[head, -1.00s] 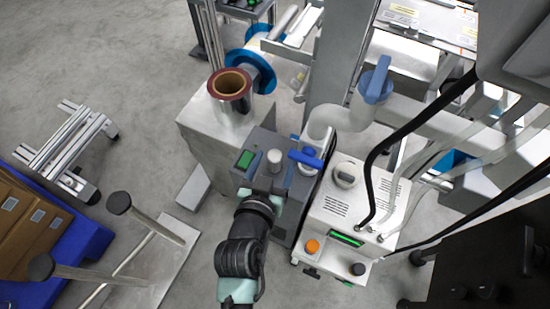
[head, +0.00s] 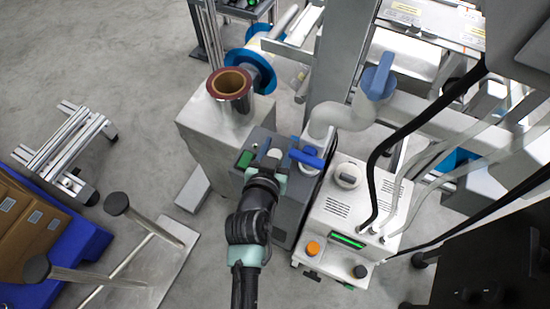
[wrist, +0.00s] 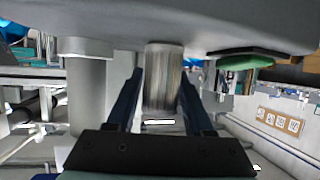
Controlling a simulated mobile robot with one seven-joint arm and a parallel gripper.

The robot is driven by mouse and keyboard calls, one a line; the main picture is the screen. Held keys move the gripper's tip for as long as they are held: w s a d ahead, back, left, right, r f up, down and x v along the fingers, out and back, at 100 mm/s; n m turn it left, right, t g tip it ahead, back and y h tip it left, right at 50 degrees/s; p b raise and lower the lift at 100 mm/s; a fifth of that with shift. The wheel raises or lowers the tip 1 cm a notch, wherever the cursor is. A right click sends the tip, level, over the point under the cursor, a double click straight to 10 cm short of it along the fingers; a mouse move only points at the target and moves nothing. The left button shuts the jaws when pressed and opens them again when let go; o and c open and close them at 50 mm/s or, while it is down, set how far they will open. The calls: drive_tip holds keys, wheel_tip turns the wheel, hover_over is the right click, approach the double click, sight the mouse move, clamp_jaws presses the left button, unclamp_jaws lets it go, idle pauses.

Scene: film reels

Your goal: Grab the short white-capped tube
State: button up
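The short white-capped tube (head: 274,153) stands on top of a grey box, just right of a green button. In the head view my gripper covers most of it and only its pale top shows. In the wrist view the tube (wrist: 163,75) is a brushed metallic cylinder between the two dark fingers of my gripper (wrist: 162,92). The fingers are open, one on each side of it. A narrow gap shows at the left finger; contact at the right finger is hard to tell. In the head view my gripper (head: 270,168) is over the box's top.
The green button (head: 245,160) is close on the left. A pipe with a blue valve handle (head: 307,158) stands close on the right. A white machine (head: 350,210) with an orange knob is further right. A film roll (head: 231,85) stands behind.

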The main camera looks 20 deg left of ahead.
clamp_jaws()
drive_tip(key=shift+r, duration=0.15)
